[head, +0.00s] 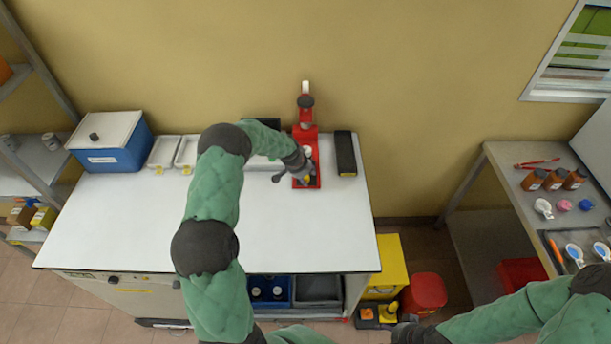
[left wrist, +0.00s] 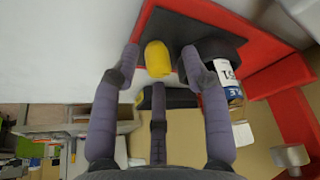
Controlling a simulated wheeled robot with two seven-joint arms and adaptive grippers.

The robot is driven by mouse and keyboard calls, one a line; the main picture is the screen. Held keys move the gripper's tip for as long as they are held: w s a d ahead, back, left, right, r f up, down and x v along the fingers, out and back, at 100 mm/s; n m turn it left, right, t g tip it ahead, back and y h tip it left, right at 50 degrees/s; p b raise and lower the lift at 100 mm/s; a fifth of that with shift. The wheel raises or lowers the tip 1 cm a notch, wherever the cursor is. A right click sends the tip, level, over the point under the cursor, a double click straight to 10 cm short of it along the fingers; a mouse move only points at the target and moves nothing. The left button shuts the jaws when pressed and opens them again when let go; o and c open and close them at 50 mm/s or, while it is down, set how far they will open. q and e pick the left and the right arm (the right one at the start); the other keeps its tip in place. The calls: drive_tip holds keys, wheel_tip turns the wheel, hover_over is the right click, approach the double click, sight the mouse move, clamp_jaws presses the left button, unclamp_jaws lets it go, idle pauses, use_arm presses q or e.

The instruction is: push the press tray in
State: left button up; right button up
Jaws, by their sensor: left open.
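The red press (head: 305,118) stands at the back of the white bench. Its tray seems to be the dark plate (left wrist: 185,25) with a yellow handle (left wrist: 157,58) in the left wrist view, inside a red frame. A jar with a white label (left wrist: 229,80) stands on or beside the plate. My left gripper (head: 287,176) is at the front left of the press; in the left wrist view its open fingers (left wrist: 160,62) spread around the yellow handle. I cannot tell whether they touch it. In the head view, the gripper hides part of the tray.
A black box (head: 345,153) stands close to the right of the press. White trays (head: 163,151) and a blue bin (head: 110,148) stand to the left. The front of the white bench (head: 300,230) is clear. A side table (head: 487,165) with bottles is at the right.

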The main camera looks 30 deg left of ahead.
use_arm(q)
clamp_jaws()
drive_tip(key=w+a+b, duration=0.1)
drive_tip(key=w+b, duration=0.1)
drive_tip(key=w, duration=0.1)
drive_tip(key=w+a+b, duration=0.4)
drive_tip(key=w, duration=0.1)
drive_tip(key=shift+w+a+f, duration=0.15)
drive_tip(key=shift+w, duration=0.2)
drive_tip(key=shift+w+a+b, duration=0.15)
drive_tip(key=shift+w+b, duration=0.15)
drive_tip(key=shift+b, duration=0.1)
drive_tip(key=shift+w+a+r, duration=0.15)
drive_tip(key=shift+r, duration=0.05)
drive_tip(key=shift+a+r, duration=0.1)
drive_tip(key=shift+r, duration=0.2)
drive_tip(key=shift+w, duration=0.1)
drive_tip(key=shift+c, duration=1.3)
unclamp_jaws()
drive_tip(key=shift+o, duration=1.3)
drive_tip(key=shift+w+f, duration=0.1)
drive_tip(key=shift+w, duration=0.05)
